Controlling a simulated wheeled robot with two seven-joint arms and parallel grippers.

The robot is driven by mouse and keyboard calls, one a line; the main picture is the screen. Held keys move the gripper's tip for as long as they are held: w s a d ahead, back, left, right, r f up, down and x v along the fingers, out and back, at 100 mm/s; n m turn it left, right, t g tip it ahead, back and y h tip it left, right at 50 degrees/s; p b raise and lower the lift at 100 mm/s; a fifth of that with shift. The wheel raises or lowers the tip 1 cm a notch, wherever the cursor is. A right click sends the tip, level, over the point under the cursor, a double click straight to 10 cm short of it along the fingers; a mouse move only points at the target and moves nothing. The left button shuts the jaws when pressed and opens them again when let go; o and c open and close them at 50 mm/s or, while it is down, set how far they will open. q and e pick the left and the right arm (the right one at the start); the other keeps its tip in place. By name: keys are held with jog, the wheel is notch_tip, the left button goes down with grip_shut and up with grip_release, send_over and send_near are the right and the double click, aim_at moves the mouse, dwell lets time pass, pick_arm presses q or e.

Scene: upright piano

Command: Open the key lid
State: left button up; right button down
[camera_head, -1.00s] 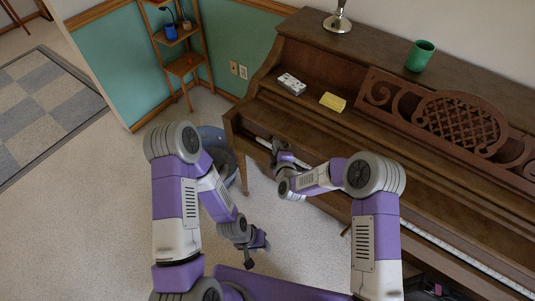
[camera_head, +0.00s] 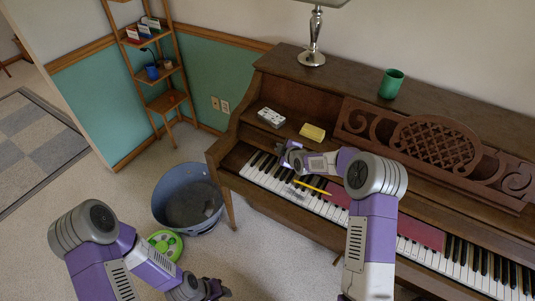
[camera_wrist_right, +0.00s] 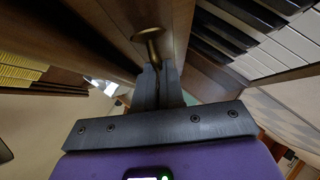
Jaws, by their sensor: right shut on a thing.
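The upright piano's black and white keys (camera_head: 470,262) lie exposed along the front. The brown wooden key lid (camera_wrist_right: 115,18) is back from them, and its round brass knob (camera_wrist_right: 148,36) shows in the right wrist view. My right gripper (camera_head: 288,156) is at the left part of the keyboard, above the keys. In the right wrist view its fingers (camera_wrist_right: 157,68) are shut on the knob. My left gripper (camera_head: 218,289) hangs low near the bottom edge, away from the piano; its fingers are too small to judge.
A yellow pencil (camera_head: 312,187) and red strip (camera_head: 420,232) lie along the keys. A white box (camera_head: 271,117), yellow block (camera_head: 312,132), green mug (camera_head: 391,83) and lamp (camera_head: 314,38) stand on the piano. A bin (camera_head: 188,190) and green round object (camera_head: 166,244) are on the floor.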

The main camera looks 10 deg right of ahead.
dwell(0.3)
jog(key=c, duration=1.2)
grip_release()
jog(key=shift+c, duration=0.2)
jog(key=p+v, duration=0.1)
jog(key=v, duration=0.6)
jog(key=shift+s+r, duration=0.15)
jog(key=shift+s, duration=0.1)
